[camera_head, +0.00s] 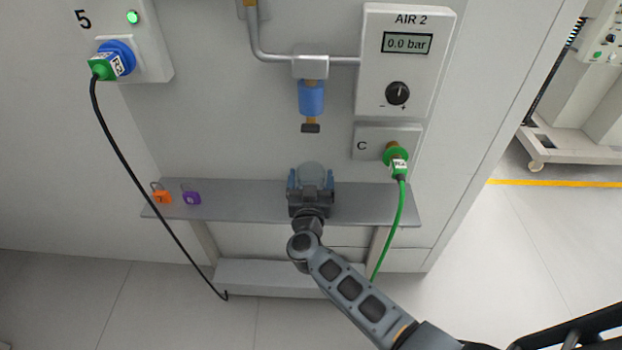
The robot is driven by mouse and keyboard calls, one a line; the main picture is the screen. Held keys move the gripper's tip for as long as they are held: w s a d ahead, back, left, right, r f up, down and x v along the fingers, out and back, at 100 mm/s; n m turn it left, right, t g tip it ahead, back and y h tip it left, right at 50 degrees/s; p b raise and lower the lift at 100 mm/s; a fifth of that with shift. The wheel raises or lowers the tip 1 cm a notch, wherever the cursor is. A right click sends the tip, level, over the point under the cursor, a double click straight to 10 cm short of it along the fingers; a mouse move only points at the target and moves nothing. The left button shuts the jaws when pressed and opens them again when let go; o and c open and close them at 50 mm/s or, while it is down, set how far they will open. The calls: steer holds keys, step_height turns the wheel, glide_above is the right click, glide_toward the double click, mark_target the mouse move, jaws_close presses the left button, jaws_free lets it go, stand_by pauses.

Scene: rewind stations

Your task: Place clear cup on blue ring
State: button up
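The clear cup (312,171) is see-through and faint, between the two fingers of my gripper (311,181). One finger is on each side of it, very close to its wall. I cannot tell whether they press on it. The gripper body hides the cup's lower part, so I cannot tell whether it stands on the shelf or is held above it. The blue ring (311,97) is a blue collar under a grey pipe block, above the cup and apart from it. A brown core with a dark end (310,128) sticks out below the collar.
A grey shelf (250,204) runs behind my gripper, with an orange padlock (161,195) and a purple padlock (191,197) at left. The AIR 2 panel (408,65) reads 0.0 bar. A black cable (120,150) and a green cable (400,215) hang at the sides.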

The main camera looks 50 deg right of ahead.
steer(key=shift+o, duration=0.6)
steer(key=shift+a+r, duration=0.1)
steer(key=shift+r, duration=0.05)
steer(key=p+v, duration=0.1)
steer(key=v, duration=1.1)
steer(key=shift+p, duration=0.4)
steer(key=s+a+r+n+t+y, duration=0.1)
steer(key=s+a+r+n+y, duration=0.2)
steer(key=s+r, duration=0.3)
steer(key=s+a+r+n+t+y, duration=0.1)
steer(key=s+a+r+n+y, duration=0.3)
steer(key=s, duration=1)
steer(key=s+a+r+n+t+y, duration=0.1)
steer(key=s+a+r+n+y, duration=0.2)
steer(key=s+a+r+y, duration=0.3)
steer(key=s+r+y, duration=0.1)
steer(key=s+r, duration=0.1)
steer(key=s, duration=0.2)
steer(key=shift+t, duration=0.4)
